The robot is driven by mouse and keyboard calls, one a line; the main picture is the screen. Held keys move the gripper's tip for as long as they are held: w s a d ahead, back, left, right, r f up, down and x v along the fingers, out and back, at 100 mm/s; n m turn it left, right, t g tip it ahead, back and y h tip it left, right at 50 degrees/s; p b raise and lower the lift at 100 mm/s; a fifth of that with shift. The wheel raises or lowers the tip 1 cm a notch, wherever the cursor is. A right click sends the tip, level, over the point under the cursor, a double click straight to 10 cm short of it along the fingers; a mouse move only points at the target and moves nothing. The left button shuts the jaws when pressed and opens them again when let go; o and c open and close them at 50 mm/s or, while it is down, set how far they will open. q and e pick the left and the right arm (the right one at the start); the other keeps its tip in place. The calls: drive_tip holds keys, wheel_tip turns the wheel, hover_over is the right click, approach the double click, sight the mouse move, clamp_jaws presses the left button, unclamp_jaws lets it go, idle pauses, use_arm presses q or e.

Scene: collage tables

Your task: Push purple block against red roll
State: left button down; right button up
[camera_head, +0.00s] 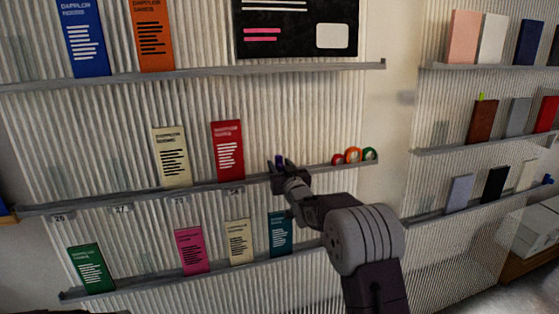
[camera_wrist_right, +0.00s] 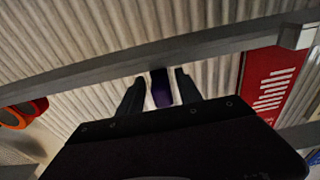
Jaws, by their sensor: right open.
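The purple block (camera_head: 281,159) is at the middle shelf, small and partly hidden by my right gripper (camera_head: 282,165). In the right wrist view the purple block (camera_wrist_right: 161,88) shows between the two fingers of the open right gripper (camera_wrist_right: 159,84), with a visible gap on its left side; contact on the right cannot be told. The red roll (camera_head: 337,159) stands on the same shelf, to the right of the block and apart from it. A red roll (camera_wrist_right: 13,117) also shows at the left of the right wrist view. My left gripper is not in view.
An orange roll (camera_head: 352,155) and a green roll (camera_head: 369,154) stand right of the red roll. A red booklet (camera_head: 228,150) and a cream booklet (camera_head: 170,156) stand on this shelf to the left. The shelf (camera_head: 315,168) looks clear between block and red roll.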

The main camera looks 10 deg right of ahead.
drive_tip(key=shift+w+a+r, duration=0.15)
drive_tip(key=shift+w+a, duration=0.15)
drive_tip(key=shift+d, duration=0.15)
drive_tip(key=c, duration=0.4)
clamp_jaws()
idle(0.8)
